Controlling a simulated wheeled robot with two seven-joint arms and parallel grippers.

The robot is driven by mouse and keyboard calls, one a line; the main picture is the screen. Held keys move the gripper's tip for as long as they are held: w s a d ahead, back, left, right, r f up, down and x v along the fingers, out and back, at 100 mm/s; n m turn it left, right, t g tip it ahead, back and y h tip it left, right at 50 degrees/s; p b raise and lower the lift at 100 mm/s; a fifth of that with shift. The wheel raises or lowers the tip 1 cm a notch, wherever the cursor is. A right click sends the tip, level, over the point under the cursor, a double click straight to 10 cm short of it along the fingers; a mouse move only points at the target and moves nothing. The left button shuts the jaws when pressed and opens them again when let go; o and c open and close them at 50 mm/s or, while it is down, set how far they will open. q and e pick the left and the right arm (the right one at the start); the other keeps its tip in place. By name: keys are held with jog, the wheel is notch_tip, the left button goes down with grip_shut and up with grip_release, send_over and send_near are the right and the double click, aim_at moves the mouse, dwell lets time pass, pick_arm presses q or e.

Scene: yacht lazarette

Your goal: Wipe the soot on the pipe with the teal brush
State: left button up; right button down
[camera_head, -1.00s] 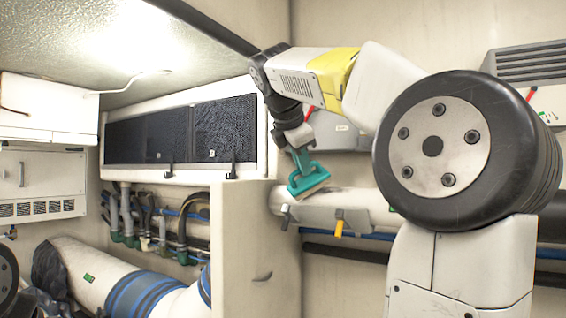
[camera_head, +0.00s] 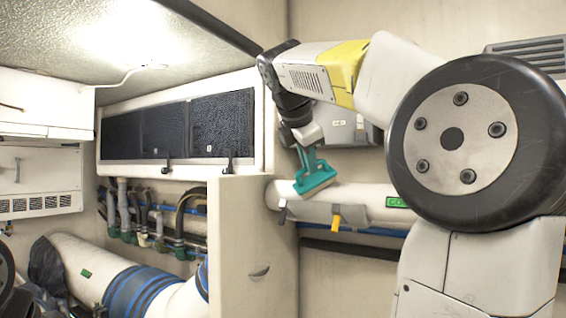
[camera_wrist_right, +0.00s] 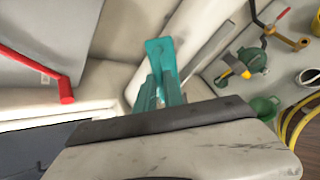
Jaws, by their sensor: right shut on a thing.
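The teal brush (camera_head: 314,176) is held in my right gripper (camera_head: 304,147), which is shut on it. The brush is tilted, its head down at the top of the white pipe (camera_head: 362,194) near the pipe's left end; it appears to touch the pipe, but I cannot be sure. No dark soot shows clearly on the visible pipe surface; the part behind and under the brush head is hidden. In the right wrist view the teal brush (camera_wrist_right: 160,65) points away from the gripper, with the pale pipe beside it. My left gripper is out of view.
A white partition (camera_head: 240,235) stands left of the pipe's end. A yellow-handled tap (camera_head: 336,218) and a bracket sit below the pipe. A grey box (camera_head: 345,128) is on the wall behind my arm. A red bar (camera_wrist_right: 40,72) shows in the right wrist view.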

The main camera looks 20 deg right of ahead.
jog(key=shift+s+d, duration=2.9)
jog(key=shift+s, duration=0.15)
jog(key=w+a, duration=0.5)
jog(key=shift+w, duration=0.15)
jog(key=shift+w+a+f, duration=0.1)
jog(key=shift+w+a, duration=1)
jog(key=shift+w, duration=0.2)
jog(key=w+v, duration=0.1)
jog(key=v, duration=0.5)
jog(key=shift+r, duration=0.35)
jog(key=shift+s+a, duration=0.1)
jog(key=v, duration=0.2)
jog(key=shift+a+r, duration=0.25)
jog(key=shift+r, duration=0.2)
